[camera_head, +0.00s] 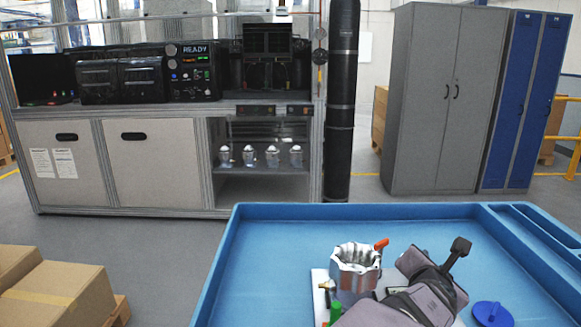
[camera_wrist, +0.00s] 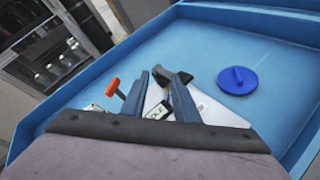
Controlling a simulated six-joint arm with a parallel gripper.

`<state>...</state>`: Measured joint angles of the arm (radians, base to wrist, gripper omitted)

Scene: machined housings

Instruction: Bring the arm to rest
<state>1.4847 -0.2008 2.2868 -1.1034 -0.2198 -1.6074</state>
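My gripper (camera_wrist: 160,84) shows in the wrist view with its two blue-grey fingers apart and no object held between them. In the head view my mauve-grey arm reaches over the blue tray (camera_head: 262,222) from the bottom edge, and the fingertips cannot be made out there. A silver machined housing (camera_head: 356,270) stands upright in the tray, left of my arm and apart from the visible fingers. An orange-red handle (camera_head: 381,244) shows behind its right rim; an orange handle (camera_wrist: 112,88) also shows left of the fingers in the wrist view.
A blue disc with a raised grip (camera_head: 492,314) lies in the tray to the right; it also shows in the wrist view (camera_wrist: 237,80). A green part (camera_head: 335,312) is near the housing. The tray's back area is clear. Grey lockers (camera_head: 440,100) and a workbench stand beyond.

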